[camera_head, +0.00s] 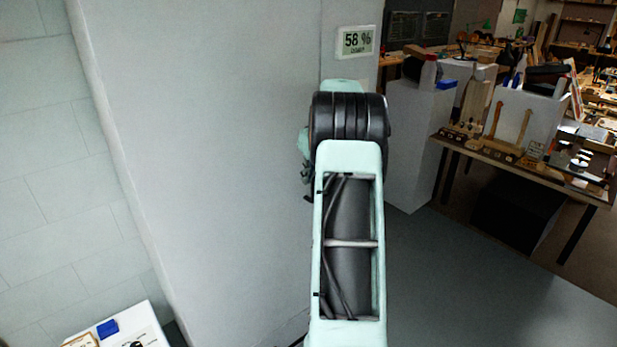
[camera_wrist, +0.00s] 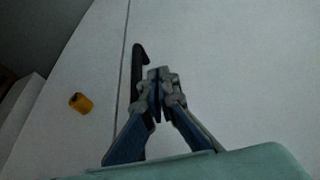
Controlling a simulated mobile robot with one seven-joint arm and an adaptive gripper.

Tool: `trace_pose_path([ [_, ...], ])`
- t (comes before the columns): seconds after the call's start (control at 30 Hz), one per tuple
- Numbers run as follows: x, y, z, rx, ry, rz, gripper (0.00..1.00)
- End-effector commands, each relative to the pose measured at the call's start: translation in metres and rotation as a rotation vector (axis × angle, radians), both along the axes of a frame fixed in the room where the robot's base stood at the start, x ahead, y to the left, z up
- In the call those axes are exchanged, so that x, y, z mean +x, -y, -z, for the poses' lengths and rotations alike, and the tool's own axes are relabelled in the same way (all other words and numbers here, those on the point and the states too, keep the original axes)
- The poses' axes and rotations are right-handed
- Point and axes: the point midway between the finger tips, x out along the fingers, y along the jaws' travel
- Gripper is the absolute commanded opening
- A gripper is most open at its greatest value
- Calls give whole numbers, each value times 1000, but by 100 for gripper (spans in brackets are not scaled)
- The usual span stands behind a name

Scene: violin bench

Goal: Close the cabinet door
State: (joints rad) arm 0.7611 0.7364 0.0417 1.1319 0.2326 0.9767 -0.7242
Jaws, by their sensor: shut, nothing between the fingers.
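A tall pale grey cabinet panel (camera_head: 220,150) fills the left middle of the head view. In the wrist view a pale cabinet surface (camera_wrist: 235,70) fills the right side, with a thin dark seam to its left. A dark bar handle (camera_wrist: 137,72) with a bent top stands close to this seam. My gripper (camera_wrist: 158,72) is shut and empty, its tips just right of the handle; I cannot tell whether they touch. In the head view my arm hides the gripper and handle. How far the door stands open cannot be told.
A small yellow thing (camera_wrist: 80,103) shows left of the seam. A display (camera_head: 357,41) reading 58 % is on the narrow face behind my arm. A workbench (camera_head: 590,188) with violin parts stands at right. A white-topped surface (camera_head: 148,318) is at lower left. The floor at lower right is clear.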

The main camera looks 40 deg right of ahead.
Motion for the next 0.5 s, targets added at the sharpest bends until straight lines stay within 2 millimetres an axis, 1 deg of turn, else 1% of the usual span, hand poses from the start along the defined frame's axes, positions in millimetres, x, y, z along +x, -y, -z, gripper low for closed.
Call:
trace_pose_path([
  [0.03, -1, -2, 1, 1, -2, -1, 0],
  [0.1, -9, 0, -20, -4, 2, 1, 0],
  [0.3, -27, 0, -60, -2, -3, 1, 0],
  [0.5, -37, 0, -84, 0, -6, 1, 0],
])
